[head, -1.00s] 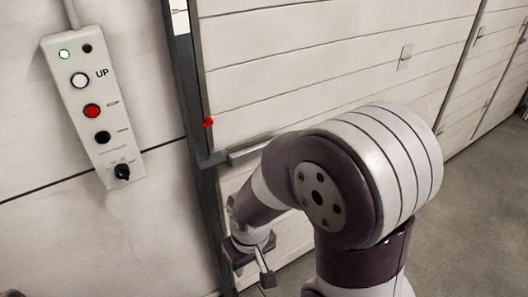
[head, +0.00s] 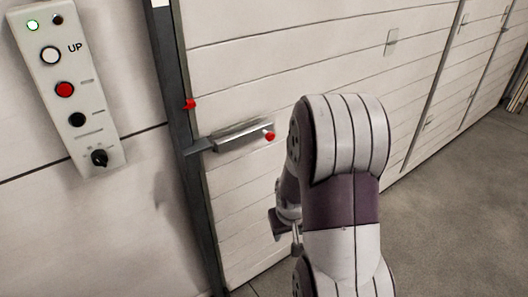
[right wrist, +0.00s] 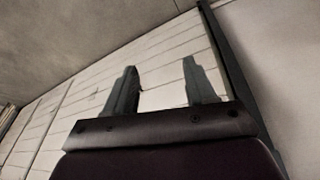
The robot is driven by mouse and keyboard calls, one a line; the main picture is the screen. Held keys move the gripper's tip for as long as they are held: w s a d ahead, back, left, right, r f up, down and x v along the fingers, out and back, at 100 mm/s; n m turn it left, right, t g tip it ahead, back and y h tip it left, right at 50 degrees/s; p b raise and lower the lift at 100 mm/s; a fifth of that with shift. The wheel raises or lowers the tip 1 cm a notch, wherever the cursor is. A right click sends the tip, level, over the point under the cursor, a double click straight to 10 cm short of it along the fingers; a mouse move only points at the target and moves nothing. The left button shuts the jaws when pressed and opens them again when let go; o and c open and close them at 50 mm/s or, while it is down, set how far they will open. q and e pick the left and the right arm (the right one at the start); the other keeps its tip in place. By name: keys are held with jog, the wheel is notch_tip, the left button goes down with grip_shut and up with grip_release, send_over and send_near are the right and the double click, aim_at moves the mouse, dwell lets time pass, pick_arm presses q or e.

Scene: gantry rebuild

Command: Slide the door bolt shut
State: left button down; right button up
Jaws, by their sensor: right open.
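The door bolt (head: 242,134) is a grey metal bar housing on the white panelled door (head: 300,60). Its red knob (head: 270,136) shows at the right end of the housing. A dark bracket (head: 196,148) on the dark door post (head: 178,110) lines up with the bolt's left end. I cannot tell whether the bar reaches into it. My right gripper (head: 286,236) is below the bolt, apart from it and partly hidden by my arm. In the right wrist view, the gripper (right wrist: 160,72) is open and empty, with both fingers apart. My left gripper is out of view.
A control box (head: 70,95) with a lit green lamp and several buttons hangs on the wall at left. A red piece (head: 189,104) sits on the post above the bolt. Open grey floor (head: 450,190) lies at right.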

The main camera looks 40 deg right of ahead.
jog(key=w+d+f+t+h+b, duration=0.2)
jog(key=w+d+f+t, duration=0.15)
jog(key=d, duration=0.55)
jog(key=w+d+f+t+h+b, duration=0.1)
jog(key=w+d+f+t+b, duration=0.15)
jog(key=w+d, duration=0.45)
jog(key=n+t+y+p, duration=0.1)
jog(key=n+t+y, duration=0.35)
jog(key=t, duration=0.45)
send_near(272, 137)
jog(key=shift+m+t, duration=0.25)
jog(key=shift+t, duration=0.05)
jog(key=w, duration=0.7)
jog(key=w+p, duration=0.1)
jog(key=w, duration=0.3)
jog(key=shift+d+f, duration=0.1)
jog(key=shift+f, duration=0.15)
grip_shut()
jog(key=a, duration=0.6)
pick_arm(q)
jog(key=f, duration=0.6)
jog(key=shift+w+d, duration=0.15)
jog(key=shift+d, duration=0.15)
pick_arm(e)
jog(key=shift+d+f, duration=0.1)
